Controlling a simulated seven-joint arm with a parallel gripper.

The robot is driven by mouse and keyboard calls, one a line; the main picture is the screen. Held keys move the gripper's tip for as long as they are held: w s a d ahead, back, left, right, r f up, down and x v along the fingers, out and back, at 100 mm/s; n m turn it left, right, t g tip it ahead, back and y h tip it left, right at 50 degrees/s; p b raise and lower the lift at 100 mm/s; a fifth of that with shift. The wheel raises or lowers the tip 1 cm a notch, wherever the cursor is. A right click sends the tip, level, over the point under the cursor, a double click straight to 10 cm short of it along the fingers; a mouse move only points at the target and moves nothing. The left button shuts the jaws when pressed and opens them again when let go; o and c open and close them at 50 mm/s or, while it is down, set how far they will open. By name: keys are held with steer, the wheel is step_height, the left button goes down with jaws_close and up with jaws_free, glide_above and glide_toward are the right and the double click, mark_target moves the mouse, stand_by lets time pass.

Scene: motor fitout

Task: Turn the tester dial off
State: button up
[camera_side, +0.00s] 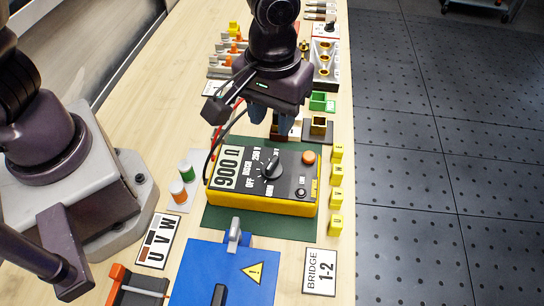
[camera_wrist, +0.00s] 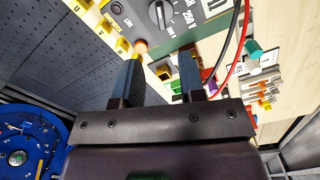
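The tester (camera_side: 243,200) is a yellow meter with a black face, lying on a green mat (camera_side: 215,222) in the middle of the bench. The dial also shows at the top of the wrist view (camera_wrist: 162,12). My gripper (camera_side: 271,118) is behind the tester, above the bench and apart from the dial. In the wrist view its fingers (camera_wrist: 161,60) are spread with nothing between them.
An orange button (camera_side: 309,157) is on the tester. Black and red leads (camera_wrist: 236,45) run beside it. Yellow blocks (camera_side: 336,197) line its right side; green and orange spools (camera_side: 180,180) stand left. A blue box (camera_side: 225,272) with a grey lever is in front.

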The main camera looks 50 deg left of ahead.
mark_target(272, 162)
step_height(272, 162, down, 11)
steer(key=shift+f, duration=0.15)
steer(key=shift+c, duration=0.4)
jaws_close()
